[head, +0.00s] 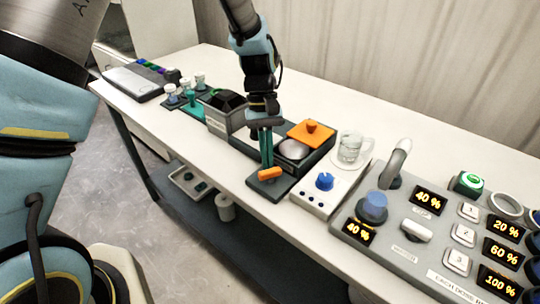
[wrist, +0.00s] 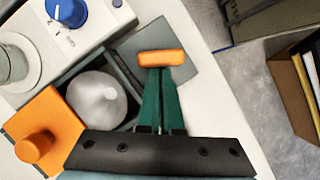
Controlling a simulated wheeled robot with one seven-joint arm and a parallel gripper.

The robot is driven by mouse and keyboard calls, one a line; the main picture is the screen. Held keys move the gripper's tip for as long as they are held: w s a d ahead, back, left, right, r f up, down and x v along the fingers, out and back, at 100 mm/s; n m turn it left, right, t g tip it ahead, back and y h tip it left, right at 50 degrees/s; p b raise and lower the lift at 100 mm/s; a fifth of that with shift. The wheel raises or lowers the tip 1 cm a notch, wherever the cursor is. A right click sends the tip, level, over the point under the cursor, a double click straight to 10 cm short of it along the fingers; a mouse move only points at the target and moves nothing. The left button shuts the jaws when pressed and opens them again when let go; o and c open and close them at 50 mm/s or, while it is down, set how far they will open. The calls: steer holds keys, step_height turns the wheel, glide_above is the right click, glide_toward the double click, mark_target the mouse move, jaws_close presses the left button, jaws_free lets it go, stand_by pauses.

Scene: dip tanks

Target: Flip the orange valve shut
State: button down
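The orange valve handle (head: 270,174) is a short bar on a dark grey plate (head: 262,188) at the front edge of the bench. In the wrist view the handle (wrist: 162,57) lies crosswise just beyond my fingertips. My gripper (head: 267,163) points down at the handle, its green fingers close together with nothing seen between them. In the wrist view the gripper (wrist: 161,72) meets the near long side of the bar. I cannot tell whether the tips touch it. The valve's stem is hidden under the bar.
Beside the valve is a dark tank frame with an orange lid (head: 311,133) and a silver dome (head: 293,149). A box with a blue knob (head: 325,181), a glass beaker (head: 350,147) and a control panel (head: 408,232) stand to the right. A dark box (head: 226,112) stands left.

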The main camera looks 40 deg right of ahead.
stand_by(0.3)
steer(key=b+v, duration=0.3)
steer(key=v, duration=0.7)
steer(key=shift+r, duration=0.35)
steer(key=shift+w, duration=0.1)
